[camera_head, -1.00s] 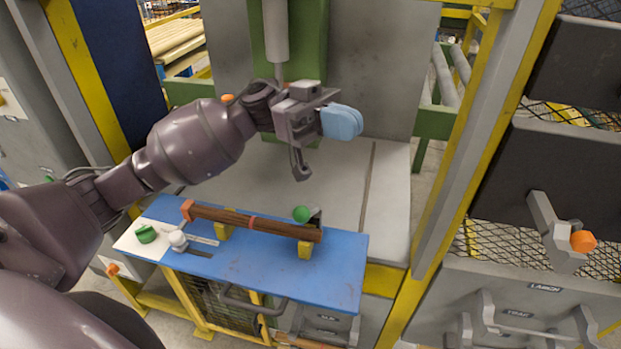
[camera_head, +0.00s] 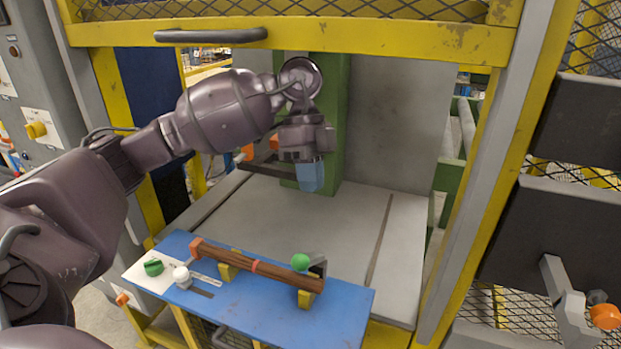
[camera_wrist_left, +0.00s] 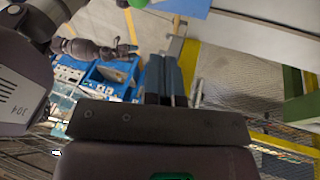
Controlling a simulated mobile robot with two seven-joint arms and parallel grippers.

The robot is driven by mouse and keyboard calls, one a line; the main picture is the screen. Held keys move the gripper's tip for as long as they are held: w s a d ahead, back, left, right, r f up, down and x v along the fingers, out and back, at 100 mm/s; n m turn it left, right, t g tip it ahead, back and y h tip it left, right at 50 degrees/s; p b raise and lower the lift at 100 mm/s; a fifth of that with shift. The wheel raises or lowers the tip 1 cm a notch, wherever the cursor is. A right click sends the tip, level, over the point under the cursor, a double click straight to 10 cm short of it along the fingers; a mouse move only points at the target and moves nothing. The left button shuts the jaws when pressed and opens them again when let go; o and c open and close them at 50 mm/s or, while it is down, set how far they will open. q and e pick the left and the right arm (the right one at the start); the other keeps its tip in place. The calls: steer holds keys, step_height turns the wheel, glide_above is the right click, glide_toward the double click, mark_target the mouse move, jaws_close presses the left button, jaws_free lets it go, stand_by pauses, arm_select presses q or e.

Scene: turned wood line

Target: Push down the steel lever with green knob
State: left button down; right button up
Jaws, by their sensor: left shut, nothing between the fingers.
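The green ball knob (camera_head: 301,262) sits at the right part of the blue bench top (camera_head: 240,300), beside the right end of the dark turned wood piece. My right gripper is not in view.
The turned wood piece (camera_head: 265,268) rests on yellow supports. A green round knob (camera_head: 153,267) and a white knob (camera_head: 181,277) are at the bench's left. A yellow guard frame (camera_head: 300,43) crosses above. An orange-knobbed lever (camera_head: 604,316) is at right. The grey bed (camera_head: 330,225) is largely clear.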

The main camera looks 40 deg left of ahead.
arm_select(q)
glide_toward(309, 260)
step_height(309, 260, down, 3)
steer(key=w, duration=0.2)
steer(key=shift+s+d+f, duration=0.25)
steer(key=shift+s+f, duration=0.15)
steer(key=shift+f, duration=0.2)
steer(key=shift+s+d+f, duration=0.25)
steer(key=shift+s+f, duration=0.2)
steer(key=shift+f, duration=0.2)
steer(key=shift+s+f, duration=0.45)
steer(key=shift+f, duration=0.05)
